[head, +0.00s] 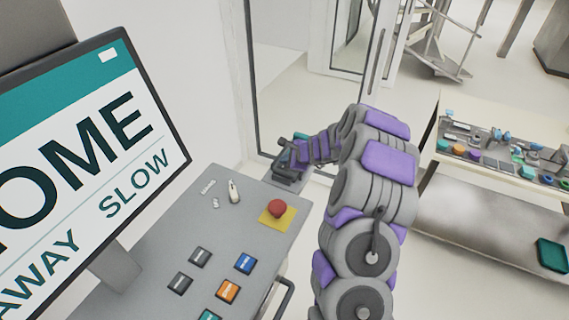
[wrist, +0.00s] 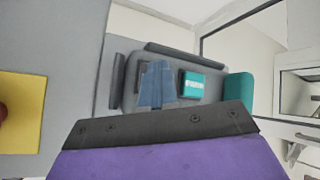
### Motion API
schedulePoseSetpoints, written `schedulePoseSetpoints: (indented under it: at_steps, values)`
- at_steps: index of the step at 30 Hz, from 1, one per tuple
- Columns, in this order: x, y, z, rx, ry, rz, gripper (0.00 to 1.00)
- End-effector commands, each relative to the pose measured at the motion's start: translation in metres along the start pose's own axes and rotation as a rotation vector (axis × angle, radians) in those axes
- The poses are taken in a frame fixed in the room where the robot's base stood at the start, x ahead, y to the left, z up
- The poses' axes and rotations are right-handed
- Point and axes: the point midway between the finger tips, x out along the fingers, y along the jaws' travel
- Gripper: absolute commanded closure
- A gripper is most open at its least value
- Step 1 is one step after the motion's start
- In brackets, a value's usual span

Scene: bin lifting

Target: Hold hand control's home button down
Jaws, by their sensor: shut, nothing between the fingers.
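The hand control (wrist: 212,115) is a grey panel with dark bars along its edges in the wrist view. A teal button (wrist: 194,86) with a white label too small to read sits on it; I cannot confirm that it is the home button. My gripper (wrist: 157,66) shows as a blue-grey wedge, shut and empty, just left of the teal button. A dark button beside it is partly hidden by the fingers. I cannot tell whether the tips touch the panel. In the head view the hand control (head: 285,174) is at the end of my arm, mostly covered.
A grey console (head: 180,225) carries several coloured buttons and a red stop knob (head: 277,208) on a yellow plate. A screen (head: 85,140) at left reads "OME", "AWAY", "SLOW". A glass door (head: 300,65) stands behind my arm. A cluttered workbench (head: 480,170) is at right.

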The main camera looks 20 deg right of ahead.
Motion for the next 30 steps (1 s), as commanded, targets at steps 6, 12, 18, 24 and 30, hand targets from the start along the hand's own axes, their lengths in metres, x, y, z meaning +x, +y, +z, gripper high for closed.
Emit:
schedulePoseSetpoints:
  at_steps: [6, 12, 18, 24, 30]
  values:
    - [-0.001, 0.0, 0.001, 0.0, 0.0, 0.001, 1.0]
    - [-0.008, -0.005, 0.006, -0.001, 0.0, 0.001, 1.0]
    - [-0.014, -0.01, 0.01, 0.0, 0.0, 0.0, 1.0]
    - [-0.013, -0.009, 0.01, 0.0, 0.0, 0.0, 1.0]
    - [-0.015, -0.011, 0.011, 0.0, 0.0, 0.0, 1.0]
